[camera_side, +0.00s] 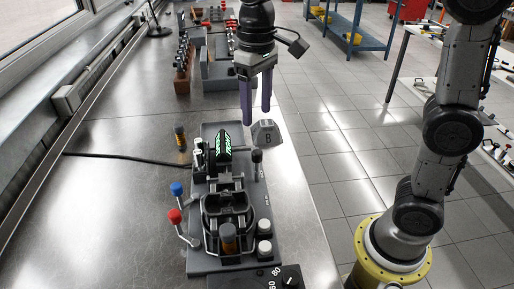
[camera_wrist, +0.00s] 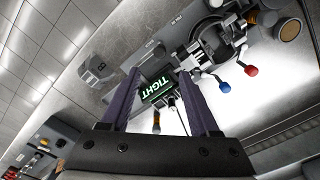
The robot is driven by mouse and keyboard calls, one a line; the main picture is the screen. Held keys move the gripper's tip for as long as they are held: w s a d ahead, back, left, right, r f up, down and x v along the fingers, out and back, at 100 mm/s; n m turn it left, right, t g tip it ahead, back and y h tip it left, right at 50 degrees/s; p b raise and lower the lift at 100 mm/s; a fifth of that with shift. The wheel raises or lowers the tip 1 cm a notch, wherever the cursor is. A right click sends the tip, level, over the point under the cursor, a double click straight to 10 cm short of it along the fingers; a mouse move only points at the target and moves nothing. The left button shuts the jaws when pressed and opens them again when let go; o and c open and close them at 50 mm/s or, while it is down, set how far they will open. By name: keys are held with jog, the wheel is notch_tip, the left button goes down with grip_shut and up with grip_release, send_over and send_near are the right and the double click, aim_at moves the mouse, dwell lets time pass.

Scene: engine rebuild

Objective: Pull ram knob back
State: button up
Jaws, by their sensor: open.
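My gripper (camera_side: 257,114) is open and empty, fingers pointing down, above the far end of a grey bench fixture (camera_side: 235,268). In the wrist view the gripper (camera_wrist: 160,74) has its two purple fingers spread, with a lit green display reading "TIGHT" (camera_wrist: 157,88) seen between them. The display also shows in the side view (camera_side: 224,143). The fixture carries a blue-knobbed lever (camera_side: 177,188), a red-knobbed lever (camera_side: 175,215) and an upright black knob (camera_side: 257,157) at its right side. Which knob is the ram knob I cannot tell. No knob is between the fingers.
A grey block marked B (camera_side: 266,134) stands at the bench's right edge, close below the fingers. A dark cylinder with an orange band (camera_side: 180,137) stands left of the fixture. A black cable (camera_side: 120,157) crosses the bench. The left front bench is clear.

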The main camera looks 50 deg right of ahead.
aim_at(257, 152)
notch_tip(257, 152, down, 11)
jog(key=shift+f, duration=0.1)
dwell(0.3)
grip_shut()
dwell(1.4)
